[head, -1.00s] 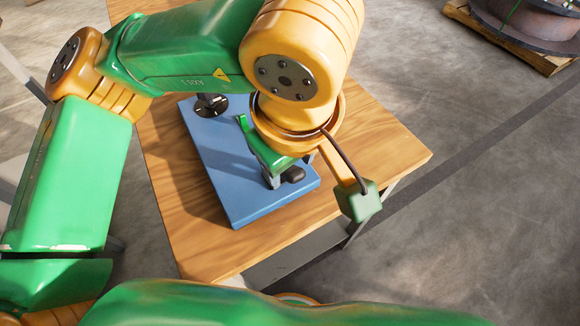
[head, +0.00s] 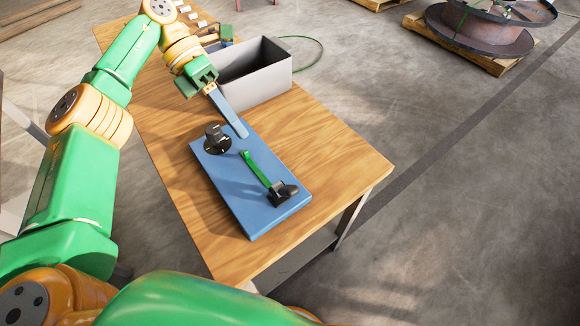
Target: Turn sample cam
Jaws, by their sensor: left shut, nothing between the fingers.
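The blue board (head: 248,205) lies on the wooden table. A round black knob-like part (head: 217,139), possibly the sample cam, stands at its far left. A green lever (head: 256,170) with a black end piece (head: 283,193) lies to its right. My left gripper (head: 209,89) is above and beyond the board, in front of a grey box, apart from the knob and lever. It is shut and empty. A flat blue-grey bar (head: 229,112) runs from its front end down to the board's far edge; I cannot tell if they touch. My right gripper is out of view.
The open grey box (head: 268,87) stands behind the board, with small items (head: 193,15) and a green cable (head: 318,47) near it. The table's right side (head: 335,150) is clear. A steel reel (head: 480,30) sits on a pallet far right.

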